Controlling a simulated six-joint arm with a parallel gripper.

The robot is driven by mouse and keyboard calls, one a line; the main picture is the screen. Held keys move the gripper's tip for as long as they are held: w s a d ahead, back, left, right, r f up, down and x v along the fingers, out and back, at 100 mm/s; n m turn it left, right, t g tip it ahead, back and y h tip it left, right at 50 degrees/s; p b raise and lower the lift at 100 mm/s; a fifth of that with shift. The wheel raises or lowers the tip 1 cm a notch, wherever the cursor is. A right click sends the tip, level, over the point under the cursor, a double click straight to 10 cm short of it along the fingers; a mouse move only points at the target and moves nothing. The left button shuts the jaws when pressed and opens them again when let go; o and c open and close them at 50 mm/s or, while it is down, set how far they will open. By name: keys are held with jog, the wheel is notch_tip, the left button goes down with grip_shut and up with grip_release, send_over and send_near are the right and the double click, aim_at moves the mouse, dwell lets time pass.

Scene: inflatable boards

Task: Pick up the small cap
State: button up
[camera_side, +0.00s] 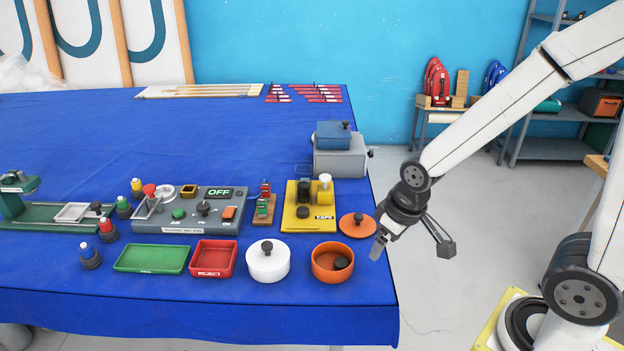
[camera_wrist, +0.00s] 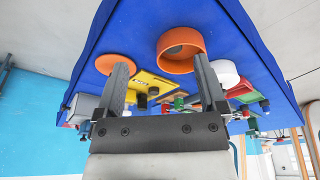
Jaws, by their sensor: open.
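A yellow holder (camera_side: 290,222) marked CAPS stands on the blue table, left of my gripper. It bears a small low dark cap (camera_side: 303,212), a taller dark piece (camera_side: 304,191) and a white-topped piece (camera_side: 325,183). I cannot tell for certain which one is the small cap. My gripper (camera_side: 411,247) is open and empty, beyond the table's right edge, with its fingers spread. In the wrist view my gripper (camera_wrist: 163,66) frames the yellow holder (camera_wrist: 152,84) between its fingers, at a distance; the pieces there are small.
An orange lid (camera_side: 357,226) and an orange bowl (camera_side: 318,267) with a dark object inside lie nearest my gripper. A white round container (camera_side: 267,268), red tray (camera_side: 214,273) and green tray (camera_side: 150,270) line the front. A grey box (camera_side: 340,162) stands behind the holder.

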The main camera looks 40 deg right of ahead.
jog(key=w+d+r+n+g, duration=0.1)
jog(key=w+d+r+n, duration=0.1)
jog(key=w+n, duration=0.9)
jog(key=n+g, duration=0.2)
jog(key=n, duration=0.5)
send_over(303, 210)
jog(key=shift+f, duration=3.4)
jog(key=shift+f, duration=2.55)
